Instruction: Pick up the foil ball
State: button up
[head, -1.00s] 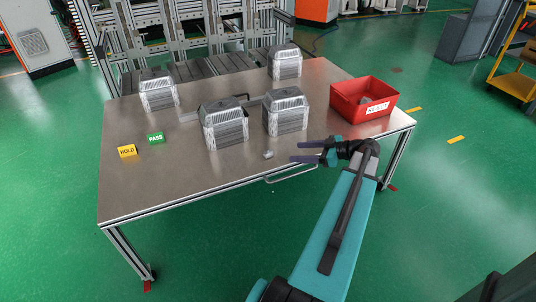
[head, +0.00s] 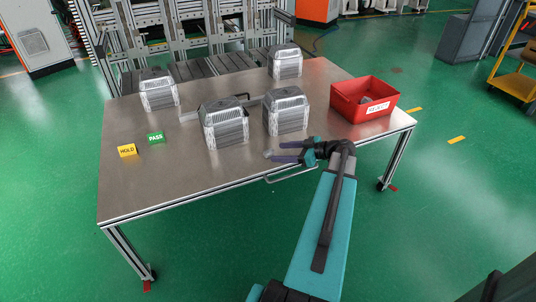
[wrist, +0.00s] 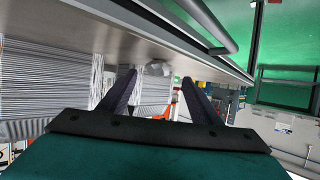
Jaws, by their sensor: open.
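The foil ball (head: 267,154) is a small crumpled silver lump near the front edge of the metal table (head: 150,190). In the wrist view the foil ball (wrist: 158,68) shows just beyond and between my fingertips, resting against the table surface. My gripper (head: 277,152) is open, low over the table's front edge, with its fingers pointing left at the ball. In the wrist view my gripper (wrist: 160,80) has its two dark fingers spread apart with nothing held between them. In the head view the fingertips are very close to the ball; contact cannot be told.
Foil-wrapped blocks stand behind the ball, the closest being one block (head: 286,112) and another (head: 224,124). A red bin (head: 345,105) is at the right. A handle bar (head: 292,175) runs along the front edge.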

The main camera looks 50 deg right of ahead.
aim_at(271, 152)
jog(key=shift+w, duration=0.1)
jog(key=shift+x, duration=2.5)
jog(key=shift+d, duration=0.1)
jog(key=c, duration=1)
